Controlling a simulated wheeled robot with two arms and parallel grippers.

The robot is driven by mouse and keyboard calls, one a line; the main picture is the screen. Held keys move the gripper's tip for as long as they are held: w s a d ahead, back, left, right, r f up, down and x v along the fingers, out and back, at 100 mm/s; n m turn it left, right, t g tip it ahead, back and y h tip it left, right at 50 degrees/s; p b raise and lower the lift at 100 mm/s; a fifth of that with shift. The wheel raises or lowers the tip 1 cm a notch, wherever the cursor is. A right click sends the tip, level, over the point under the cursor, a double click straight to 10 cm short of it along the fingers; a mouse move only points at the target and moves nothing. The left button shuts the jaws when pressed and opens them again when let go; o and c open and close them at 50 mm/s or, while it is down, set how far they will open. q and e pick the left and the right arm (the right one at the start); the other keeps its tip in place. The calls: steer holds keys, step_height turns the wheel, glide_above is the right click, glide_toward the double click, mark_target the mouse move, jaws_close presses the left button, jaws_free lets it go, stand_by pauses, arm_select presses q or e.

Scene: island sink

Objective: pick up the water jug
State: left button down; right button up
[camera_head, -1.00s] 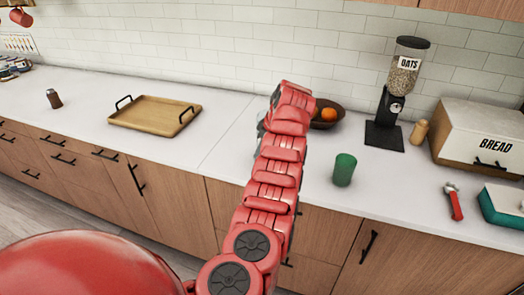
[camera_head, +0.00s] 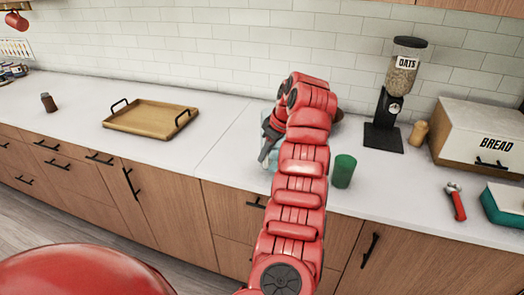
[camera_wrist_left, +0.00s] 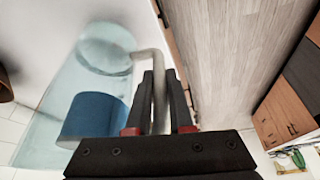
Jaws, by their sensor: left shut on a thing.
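The water jug (camera_wrist_left: 52,98) is clear and bluish, with a blue cylinder showing inside and a pale grey handle (camera_wrist_left: 152,62). In the left wrist view its handle runs between the fingers of my left gripper (camera_wrist_left: 158,76), which are shut on it. In the head view my left gripper (camera_head: 267,147) is at the jug, over the back counter. Only pale slivers of the jug show there, as my red left arm hides most of it. Whether its base touches the counter cannot be seen. My right gripper is not in view.
A green cup (camera_head: 343,171) stands just right of my arm. The oats dispenser (camera_head: 389,105), bread box (camera_head: 482,138) and a red-handled tool (camera_head: 455,202) are farther right. A wooden tray (camera_head: 150,118) lies left, with clear counter between it and the jug.

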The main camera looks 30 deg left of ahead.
arm_select(q)
steer(key=s+d+r+b, duration=0.1)
steer(key=s+d+b, duration=0.1)
steer(key=s+d, duration=0.3)
steer(key=shift+s+d, duration=0.25)
steer(key=shift+d, duration=1.4)
stand_by(2.0)
